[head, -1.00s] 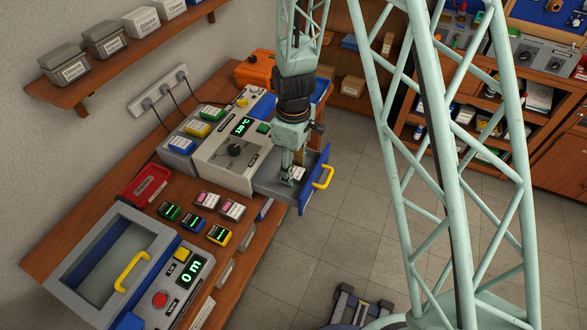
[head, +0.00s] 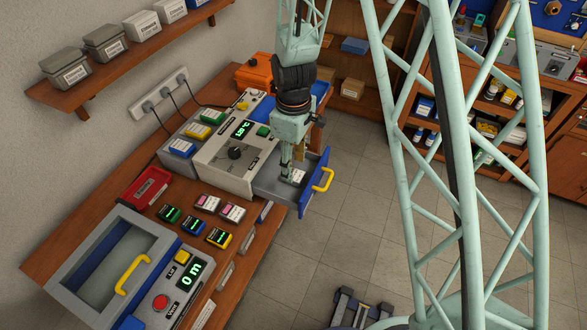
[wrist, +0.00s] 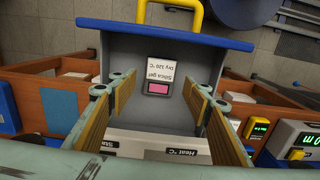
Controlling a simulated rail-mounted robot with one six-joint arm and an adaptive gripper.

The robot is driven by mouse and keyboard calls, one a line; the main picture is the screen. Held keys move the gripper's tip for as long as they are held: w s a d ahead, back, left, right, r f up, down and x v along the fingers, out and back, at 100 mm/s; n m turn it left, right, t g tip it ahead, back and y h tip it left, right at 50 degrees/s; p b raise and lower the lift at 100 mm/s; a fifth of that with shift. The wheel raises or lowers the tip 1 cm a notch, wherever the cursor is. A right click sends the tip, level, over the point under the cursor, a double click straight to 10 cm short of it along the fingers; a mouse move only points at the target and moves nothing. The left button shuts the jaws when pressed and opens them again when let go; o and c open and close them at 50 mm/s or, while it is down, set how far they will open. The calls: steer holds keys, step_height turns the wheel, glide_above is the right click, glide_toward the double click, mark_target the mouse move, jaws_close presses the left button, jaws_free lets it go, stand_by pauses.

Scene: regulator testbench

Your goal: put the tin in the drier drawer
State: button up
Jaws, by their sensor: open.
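The tin (wrist: 158,78) is a small box with a white "Silica gel, Dry 120 °C" label and a pink window. It rests inside the open drier drawer (wrist: 205,45), which has a blue front and a yellow handle. The head view also shows the tin (head: 298,175) and the drawer (head: 316,184), pulled out from the drier (head: 232,150). My gripper (wrist: 158,92) is open above the drawer, with one finger on each side of the tin and gaps between. In the head view my gripper (head: 290,170) points down into the drawer.
A red tray (head: 147,186) and a glass-lidded unit with a yellow handle (head: 120,265) are nearby. Floor right of the drawer is clear.

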step_height(320, 180, up, 8)
steer(key=shift+r, duration=0.25)
stand_by(0.5)
stand_by(0.8)
step_height(320, 180, up, 14)
steer(key=f+m+t, duration=0.1)
steer(key=m, duration=0.2)
glide_above(295, 175)
steer(key=s+d, duration=0.4)
steer(key=d, duration=0.1)
steer(key=s+d+r+m+t, duration=0.1)
steer(key=s+d+r+m, duration=0.3)
steer(key=s+r, duration=0.55)
steer(key=s+d+r+m+t, duration=0.1)
steer(key=s+d+r, duration=0.3)
steer(key=s, duration=0.6)
steer(key=s+d+r+m, duration=0.4)
steer(key=s+r, duration=0.2)
steer(key=s, duration=0.4)
steer(key=shift+s+r+t, duration=0.25)
steer(key=shift+r+t, duration=0.05)
steer(key=shift+t, duration=0.1)
